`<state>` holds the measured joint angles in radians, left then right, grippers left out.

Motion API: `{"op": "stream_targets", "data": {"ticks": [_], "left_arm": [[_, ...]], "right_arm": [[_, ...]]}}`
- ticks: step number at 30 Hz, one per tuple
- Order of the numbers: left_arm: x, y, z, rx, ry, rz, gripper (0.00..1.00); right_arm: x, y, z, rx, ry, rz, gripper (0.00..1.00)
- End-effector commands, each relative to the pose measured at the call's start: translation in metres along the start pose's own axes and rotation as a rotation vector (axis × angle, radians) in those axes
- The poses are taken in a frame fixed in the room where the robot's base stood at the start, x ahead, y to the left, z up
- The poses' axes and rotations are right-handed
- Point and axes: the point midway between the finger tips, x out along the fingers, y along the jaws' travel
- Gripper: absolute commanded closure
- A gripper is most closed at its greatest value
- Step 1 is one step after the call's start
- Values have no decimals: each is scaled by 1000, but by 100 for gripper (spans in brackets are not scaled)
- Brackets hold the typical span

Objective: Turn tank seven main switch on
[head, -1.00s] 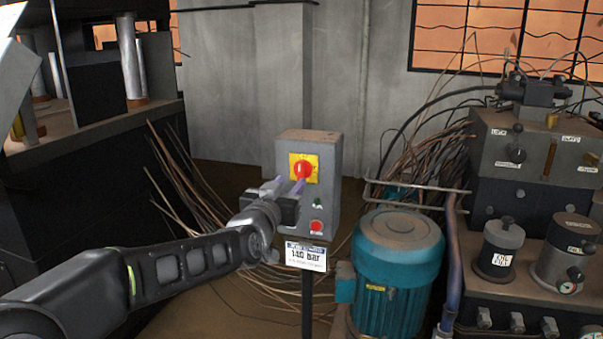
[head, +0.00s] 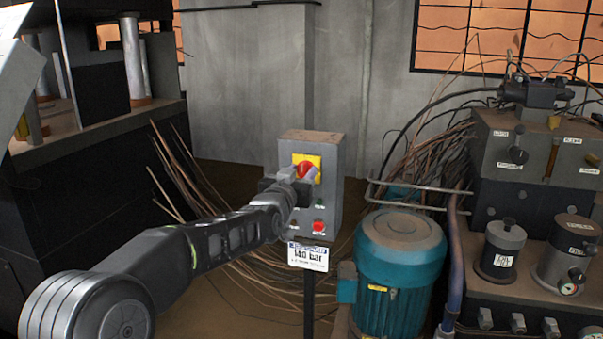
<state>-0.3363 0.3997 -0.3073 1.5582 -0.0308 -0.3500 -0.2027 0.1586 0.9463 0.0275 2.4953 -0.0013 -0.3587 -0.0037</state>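The main switch is a red rotary knob (head: 306,169) on a yellow plate (head: 315,161), on the front of a grey switch box (head: 331,192). My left gripper (head: 298,175) is right at the knob and covers its lower left part. Its fingertips overlap the knob in the picture, and I cannot tell whether they are closed on it. The knob's grip looks tilted, but its exact position is partly hidden. My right gripper is not in view.
Below the knob are a small green button (head: 320,204) and a red button (head: 319,227). A teal motor (head: 400,262) and a valve unit (head: 520,190) stand to the right. Loose wires lie around.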

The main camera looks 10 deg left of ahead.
Motion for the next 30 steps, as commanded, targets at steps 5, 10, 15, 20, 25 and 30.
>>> {"op": "stream_targets", "data": {"ticks": [5,10,15,20,25,30], "left_arm": [[1,0,0,0,0,0,64],[1,0,0,0,0,0,70],[1,0,0,0,0,0,84],[1,0,0,0,0,0,97],[1,0,0,0,0,0,100],[1,0,0,0,0,0,100]], "right_arm": [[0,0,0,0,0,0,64],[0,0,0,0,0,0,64],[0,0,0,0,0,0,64],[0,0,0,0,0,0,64],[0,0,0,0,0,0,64],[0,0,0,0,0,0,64]]}}
